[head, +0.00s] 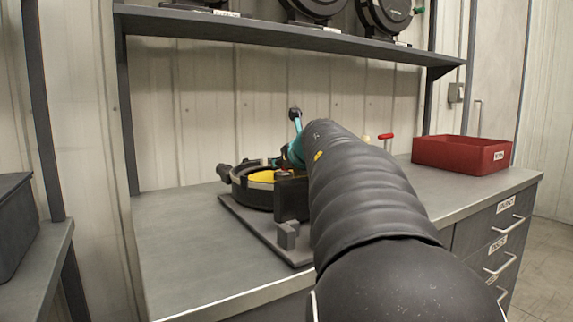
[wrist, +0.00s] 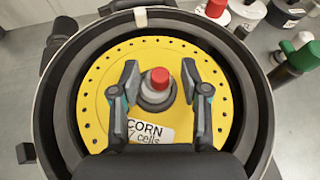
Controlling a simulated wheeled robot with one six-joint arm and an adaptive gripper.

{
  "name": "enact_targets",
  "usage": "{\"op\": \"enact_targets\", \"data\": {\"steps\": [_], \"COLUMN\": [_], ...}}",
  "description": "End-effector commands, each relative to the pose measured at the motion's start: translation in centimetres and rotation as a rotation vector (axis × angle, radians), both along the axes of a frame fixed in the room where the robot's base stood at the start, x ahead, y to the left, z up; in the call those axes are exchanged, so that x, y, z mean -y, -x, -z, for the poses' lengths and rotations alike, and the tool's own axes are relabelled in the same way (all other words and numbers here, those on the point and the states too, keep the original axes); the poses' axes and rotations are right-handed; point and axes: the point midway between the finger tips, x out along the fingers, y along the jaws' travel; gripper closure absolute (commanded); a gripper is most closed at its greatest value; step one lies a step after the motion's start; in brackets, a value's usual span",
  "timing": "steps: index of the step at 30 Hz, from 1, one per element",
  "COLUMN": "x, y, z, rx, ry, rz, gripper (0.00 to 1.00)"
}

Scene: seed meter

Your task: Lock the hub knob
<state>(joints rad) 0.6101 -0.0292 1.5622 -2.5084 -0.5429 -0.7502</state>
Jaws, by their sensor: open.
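The hub knob (wrist: 161,78) has a red top and sits on a grey hub at the middle of the yellow seed disc (wrist: 100,70). The disc carries a white corn label (wrist: 150,131) and lies inside the round black meter housing (wrist: 255,95). My gripper (wrist: 165,82) is open, with one finger on each side of the knob and gaps between. In the head view the seed meter (head: 250,195) stands on the bench, partly hidden by my arm. My gripper is mostly hidden there, and the knob's lock state cannot be told.
A grey base plate (head: 262,236) lies under the meter on the bench (head: 165,245). A red bin (head: 460,153) stands at the right. Several small containers, one with a green cap (wrist: 307,54), stand beside the housing. A shelf (head: 260,27) with black meters runs above.

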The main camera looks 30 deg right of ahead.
Motion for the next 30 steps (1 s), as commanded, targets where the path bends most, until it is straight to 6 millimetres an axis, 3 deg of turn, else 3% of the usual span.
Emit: {"op": "enact_targets", "data": {"steps": [5, 19, 30], "x": [-0.3, -2.4, -3.0], "y": [1.2, 8.9, 10.7], "z": [-0.7, -3.9, -4.5], "rx": [0.004, 0.002, -0.002], "ry": [0.003, 0.002, -0.001], "rz": [0.001, 0.003, 0.0], "gripper": [0.54, 0.54, 0.54]}}
